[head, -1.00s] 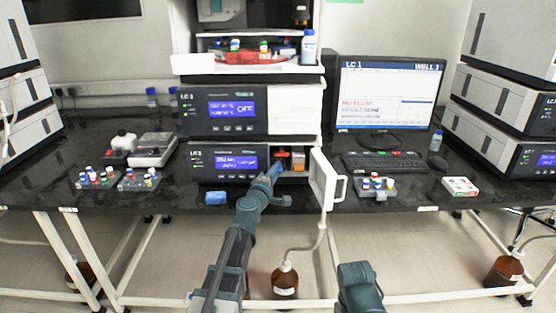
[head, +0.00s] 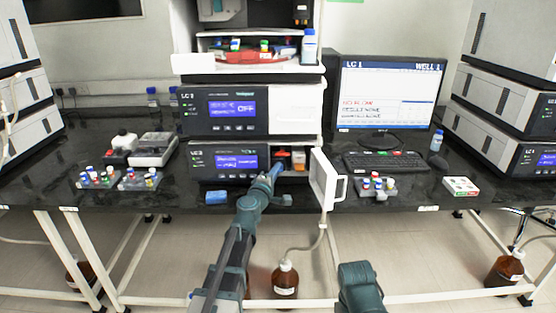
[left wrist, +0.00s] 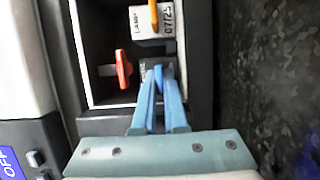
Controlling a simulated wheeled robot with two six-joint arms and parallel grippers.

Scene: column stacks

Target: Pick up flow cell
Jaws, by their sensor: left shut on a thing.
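The dark block with small pale lettering that I take for the flow cell (left wrist: 147,73) sits inside the open compartment (left wrist: 103,90) of the lower instrument in the left wrist view. My left gripper (left wrist: 158,72) has its blue fingertips shut on it. In the head view my left gripper (head: 275,171) reaches into the compartment's opening and hides the block. My right gripper is out of view; only part of that arm shows at the bottom.
A red lever (left wrist: 123,69) and a white lamp unit (left wrist: 152,20) are close by in the compartment. The open white door (head: 325,180) stands just right of my left gripper. A blue block (head: 216,197) lies on the dark bench, left of my arm.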

